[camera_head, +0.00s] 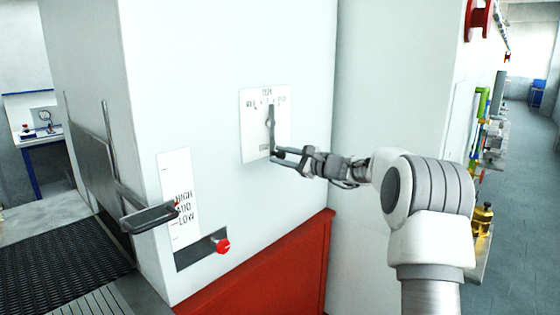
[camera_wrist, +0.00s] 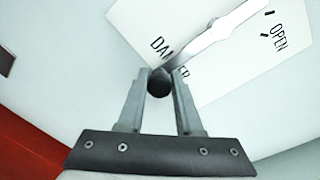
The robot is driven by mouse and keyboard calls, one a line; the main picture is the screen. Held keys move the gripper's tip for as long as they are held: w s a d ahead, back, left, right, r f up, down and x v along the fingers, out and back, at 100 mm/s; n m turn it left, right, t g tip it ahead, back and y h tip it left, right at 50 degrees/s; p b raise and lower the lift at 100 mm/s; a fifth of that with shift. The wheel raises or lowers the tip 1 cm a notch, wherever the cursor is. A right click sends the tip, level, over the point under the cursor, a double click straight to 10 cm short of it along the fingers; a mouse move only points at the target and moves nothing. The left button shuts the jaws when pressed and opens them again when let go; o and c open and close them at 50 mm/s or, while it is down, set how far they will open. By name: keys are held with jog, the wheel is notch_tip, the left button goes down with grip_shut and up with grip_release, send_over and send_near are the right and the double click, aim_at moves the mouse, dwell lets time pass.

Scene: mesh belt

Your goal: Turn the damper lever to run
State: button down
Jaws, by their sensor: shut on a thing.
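The damper lever (camera_head: 271,122) is a grey bar on a white plate (camera_head: 253,143) fixed to the pale machine wall. It stands nearly upright across the plate, its dark knob end at the bottom right. In the wrist view the silver lever (camera_wrist: 213,33) crosses the plate (camera_wrist: 135,20), and its dark round knob (camera_wrist: 159,86) sits between my fingertips. The printed words DAMPER, partly covered, and OPEN show there. My gripper (camera_head: 281,155) is shut on the knob; it also shows in the wrist view (camera_wrist: 160,80). The plate's upper marks are too small to read surely in the head view.
A grey handle (camera_head: 150,217) juts out beside a dark mesh belt (camera_head: 60,260). A red panel (camera_head: 270,270) lies below. Open floor (camera_head: 525,200) runs along the right.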

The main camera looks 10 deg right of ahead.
dwell(0.3)
jog(key=c, duration=0.6)
grip_release()
jog(key=shift+d, duration=0.1)
jog(key=b+v, duration=0.2)
jog(key=v, duration=1.5)
jog(key=shift+s+f, duration=0.1)
jog(key=shift+s, duration=0.1)
